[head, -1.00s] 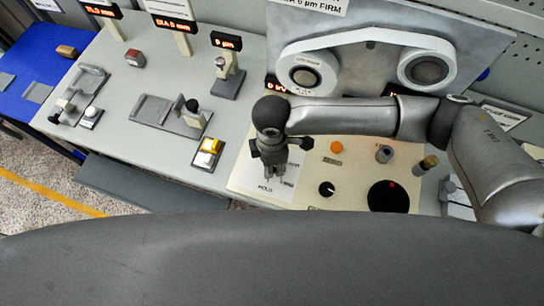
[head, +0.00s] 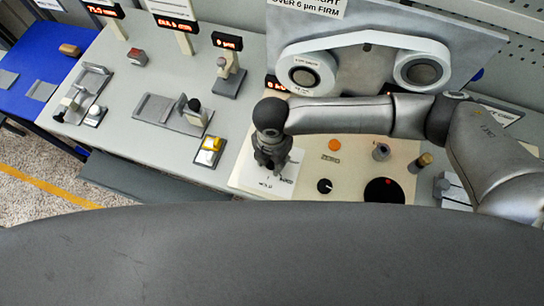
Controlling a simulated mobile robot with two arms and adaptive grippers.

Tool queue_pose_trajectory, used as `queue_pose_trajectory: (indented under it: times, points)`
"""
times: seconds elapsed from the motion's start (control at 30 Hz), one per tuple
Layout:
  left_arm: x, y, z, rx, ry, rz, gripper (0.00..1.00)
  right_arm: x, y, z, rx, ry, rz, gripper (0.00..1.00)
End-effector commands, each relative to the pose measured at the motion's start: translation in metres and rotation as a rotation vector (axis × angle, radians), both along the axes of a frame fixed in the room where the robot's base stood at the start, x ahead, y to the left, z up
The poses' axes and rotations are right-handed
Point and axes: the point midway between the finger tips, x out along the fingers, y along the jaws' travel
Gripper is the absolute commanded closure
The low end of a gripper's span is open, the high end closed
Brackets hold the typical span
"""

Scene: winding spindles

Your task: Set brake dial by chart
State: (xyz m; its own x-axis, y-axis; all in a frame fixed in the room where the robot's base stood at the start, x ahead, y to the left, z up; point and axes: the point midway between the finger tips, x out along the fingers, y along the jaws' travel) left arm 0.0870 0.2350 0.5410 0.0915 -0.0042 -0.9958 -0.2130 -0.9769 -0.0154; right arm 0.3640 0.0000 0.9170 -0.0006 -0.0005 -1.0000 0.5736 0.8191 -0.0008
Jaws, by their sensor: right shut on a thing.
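My right gripper (head: 268,172) points down over the white card (head: 284,180) at the left of the cream control panel (head: 345,165). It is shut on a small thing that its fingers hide. On the panel, a large black dial with a red mark (head: 384,190) and a small black knob with a white mark (head: 325,185) stand to the right, apart from the gripper. Which is the brake dial I cannot tell. A white sign (head: 308,6) at the top, partly cut off, reads "OVER 6 µm FIRM". A lit display (head: 227,41) shows a µm value, too small to read surely. My left gripper is out of view.
Two white-rimmed rollers (head: 305,74) on a metal plate stand behind my right arm. Grey fixtures (head: 175,115) and a yellow-and-white switch block (head: 209,151) lie to the left.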

Motion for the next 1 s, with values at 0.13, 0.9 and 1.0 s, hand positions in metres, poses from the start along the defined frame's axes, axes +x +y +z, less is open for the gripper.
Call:
queue_pose_trajectory:
  times: [0.13, 0.9, 1.0]
  points:
    - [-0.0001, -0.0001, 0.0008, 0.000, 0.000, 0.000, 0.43, 0.0007, 0.0006, 0.0010, 0.002, -0.001, 0.027, 0.90]
    - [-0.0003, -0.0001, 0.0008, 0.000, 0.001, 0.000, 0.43, 0.0004, 0.0004, 0.0005, 0.001, -0.001, 0.035, 0.44]
    - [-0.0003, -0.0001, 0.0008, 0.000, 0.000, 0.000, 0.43, 0.0003, 0.0003, 0.0003, 0.001, -0.001, 0.035, 0.44]
